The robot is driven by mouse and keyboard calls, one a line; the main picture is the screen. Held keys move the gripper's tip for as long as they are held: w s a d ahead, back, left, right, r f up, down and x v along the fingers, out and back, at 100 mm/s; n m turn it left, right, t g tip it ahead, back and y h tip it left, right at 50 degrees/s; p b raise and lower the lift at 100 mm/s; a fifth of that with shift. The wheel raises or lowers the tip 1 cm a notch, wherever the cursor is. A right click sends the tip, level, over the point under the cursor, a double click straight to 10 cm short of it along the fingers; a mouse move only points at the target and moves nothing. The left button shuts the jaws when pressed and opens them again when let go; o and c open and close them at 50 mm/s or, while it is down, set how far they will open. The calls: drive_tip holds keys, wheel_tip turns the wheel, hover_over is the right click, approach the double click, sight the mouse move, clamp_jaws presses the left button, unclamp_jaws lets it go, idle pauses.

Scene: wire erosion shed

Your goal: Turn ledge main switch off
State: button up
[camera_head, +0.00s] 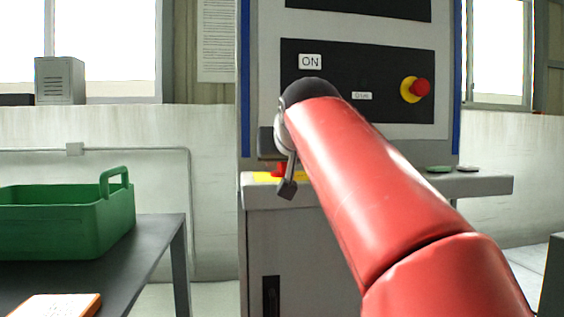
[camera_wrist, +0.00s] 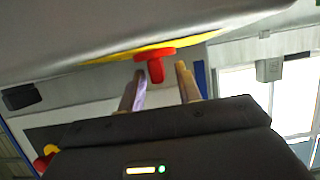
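The ledge main switch (camera_head: 278,170) is a red rotary knob on a yellow plate (camera_head: 262,177), set on the grey ledge of the machine cabinet. My arm and gripper partly cover it in the head view. In the wrist view the red knob (camera_wrist: 155,66), with its short handle, shows against the yellow plate (camera_wrist: 205,39). My gripper (camera_wrist: 161,70) is open, its two fingertips on either side of the handle in the picture with gaps visible on both sides. I cannot tell whether either finger touches it. In the head view my gripper (camera_head: 287,187) is at the ledge.
A black panel above the ledge carries an ON label (camera_head: 310,61) and a red emergency button (camera_head: 417,89) on yellow. A green crate (camera_head: 60,222) stands on a dark table (camera_head: 150,262) at left.

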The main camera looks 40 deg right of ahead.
drive_tip(key=v, duration=0.6)
drive_tip(key=shift+s+a, duration=0.1)
drive_tip(key=shift+s, duration=0.05)
idle(0.3)
